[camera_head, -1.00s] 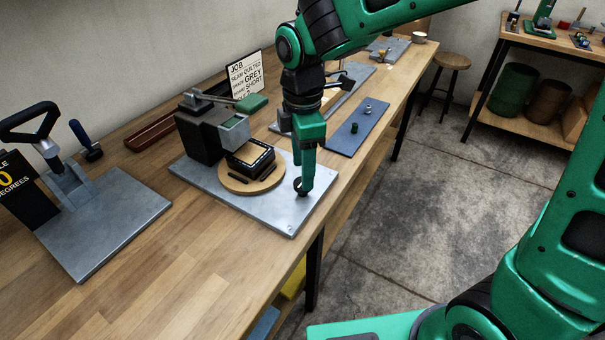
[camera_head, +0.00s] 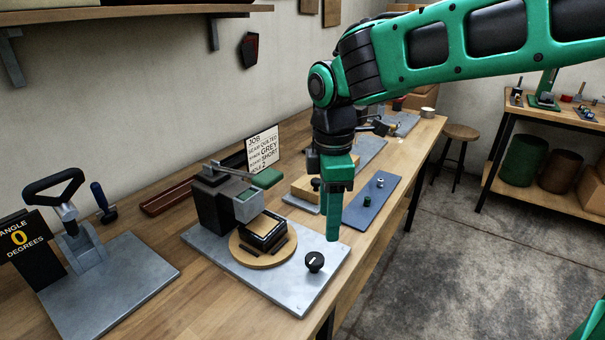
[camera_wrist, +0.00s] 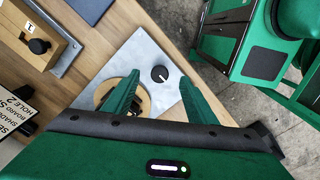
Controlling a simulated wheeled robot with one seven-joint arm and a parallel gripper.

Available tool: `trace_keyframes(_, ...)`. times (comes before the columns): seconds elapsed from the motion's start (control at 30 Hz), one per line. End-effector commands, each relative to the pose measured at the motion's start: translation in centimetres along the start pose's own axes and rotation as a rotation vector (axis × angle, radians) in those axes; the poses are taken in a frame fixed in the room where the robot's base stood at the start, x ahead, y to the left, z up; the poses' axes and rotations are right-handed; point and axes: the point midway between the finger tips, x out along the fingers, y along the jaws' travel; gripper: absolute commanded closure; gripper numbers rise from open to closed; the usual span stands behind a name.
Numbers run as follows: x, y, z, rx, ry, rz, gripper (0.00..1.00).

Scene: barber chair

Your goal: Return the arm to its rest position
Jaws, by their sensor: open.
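My green gripper (camera_head: 333,236) points down above the right front part of a grey metal plate, with nothing between its fingers. In the wrist view my gripper (camera_wrist: 157,88) shows two spread fingers. A black knob (camera_head: 314,262) sits on the plate just below the fingertips; it also shows in the wrist view (camera_wrist: 160,74), apart from the fingers. The grey plate (camera_head: 290,293) carries a round wooden disc (camera_head: 243,252) with a dark square block (camera_head: 264,231) on it, and a black press with a green-handled lever (camera_head: 266,178). My arm reaches in from the upper right.
A lever press (camera_head: 120,290) with an angle sign (camera_head: 24,238) stands at left. A stool (camera_head: 459,135) and a second bench (camera_head: 556,112) stand at right. The floor between is clear.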

Motion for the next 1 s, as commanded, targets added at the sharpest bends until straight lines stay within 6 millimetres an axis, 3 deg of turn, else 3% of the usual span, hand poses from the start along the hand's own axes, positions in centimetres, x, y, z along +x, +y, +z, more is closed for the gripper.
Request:
trace_keyframes(0.13, 0.1, -0.7, 8.0, 0.355, -0.023, 0.014, 0.48)
trace_keyframes(0.27, 0.6, -3.4, 16.2, 0.770, -0.037, 0.022, 0.48)
trace_keyframes(0.4, 1.6, -8.3, 23.7, 1.242, -0.037, 0.022, 0.48)
trace_keyframes(0.5, 2.8, -12.6, 27.7, 1.567, -0.028, 0.014, 0.48)
trace_keyframes(0.6, 3.9, -16.4, 30.0, 1.838, -0.014, 0.000, 0.48)
trace_keyframes(0.7, 4.9, -19.1, 31.2, 2.027, -0.004, -0.015, 0.48)
trace_keyframes(0.83, 5.5, -20.6, 31.7, 2.138, 0.003, -0.026, 0.48)
trace_keyframes(1.0, 5.5, -20.8, 31.7, 2.152, 0.003, -0.027, 0.48)
